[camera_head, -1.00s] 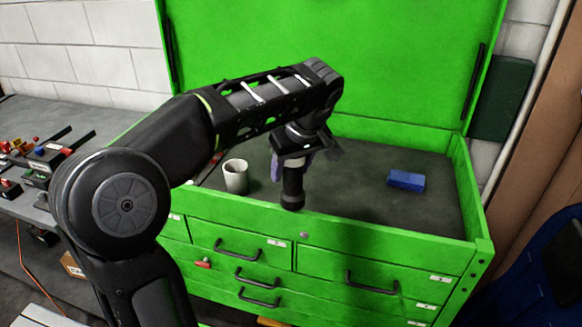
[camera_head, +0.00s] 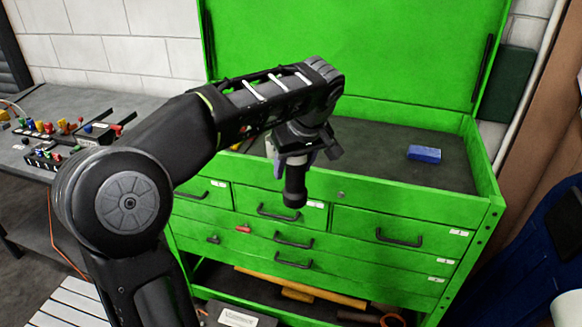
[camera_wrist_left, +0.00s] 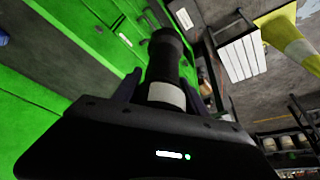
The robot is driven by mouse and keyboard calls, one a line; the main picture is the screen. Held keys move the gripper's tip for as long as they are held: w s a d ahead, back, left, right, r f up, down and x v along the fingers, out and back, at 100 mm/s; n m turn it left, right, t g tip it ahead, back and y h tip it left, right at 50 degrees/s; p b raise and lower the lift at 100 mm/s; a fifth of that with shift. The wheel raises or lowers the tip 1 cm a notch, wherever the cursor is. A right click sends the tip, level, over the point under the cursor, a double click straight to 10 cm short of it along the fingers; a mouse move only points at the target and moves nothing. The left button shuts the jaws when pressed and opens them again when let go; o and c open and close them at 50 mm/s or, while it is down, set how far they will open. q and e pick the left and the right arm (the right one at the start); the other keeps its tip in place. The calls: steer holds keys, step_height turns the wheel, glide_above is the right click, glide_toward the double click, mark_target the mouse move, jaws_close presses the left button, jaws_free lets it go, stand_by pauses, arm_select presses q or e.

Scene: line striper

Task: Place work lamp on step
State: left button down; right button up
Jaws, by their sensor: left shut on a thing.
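The work lamp (camera_head: 295,188) is a dark flashlight-like cylinder with a pale band. My left gripper (camera_head: 291,158) is shut on it, and the lamp hangs about upright in front of the green tool chest's drawers. In the left wrist view the lamp (camera_wrist_left: 166,60) stands between the two fingers of the gripper (camera_wrist_left: 165,88). The step (camera_head: 78,303) is a white slatted top at the lower left, partly cut off by the frame and my arm. It also shows in the left wrist view (camera_wrist_left: 243,58), apart from the lamp. My right gripper is not in view.
The green tool chest (camera_head: 400,205) has an open lid, with a blue block (camera_head: 424,153) in its top tray. A grey workbench (camera_head: 40,115) with small coloured parts stands at left. In the wrist view a yellow cone (camera_wrist_left: 285,35) stands beyond the step.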

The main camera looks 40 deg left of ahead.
arm_select(q)
steer(key=w+d+f+m+t+h, duration=0.2)
steer(key=w+d+f+m, duration=0.5)
steer(key=f, duration=0.2)
steer(key=s+d+f+m+h, duration=0.2)
steer(key=d+f+m, duration=0.3)
steer(key=d+f, duration=0.4)
steer(key=shift+s+d+f, duration=0.3)
steer(key=shift+s+d, duration=0.25)
steer(key=shift+d, duration=0.5)
steer(key=shift+a, duration=0.1)
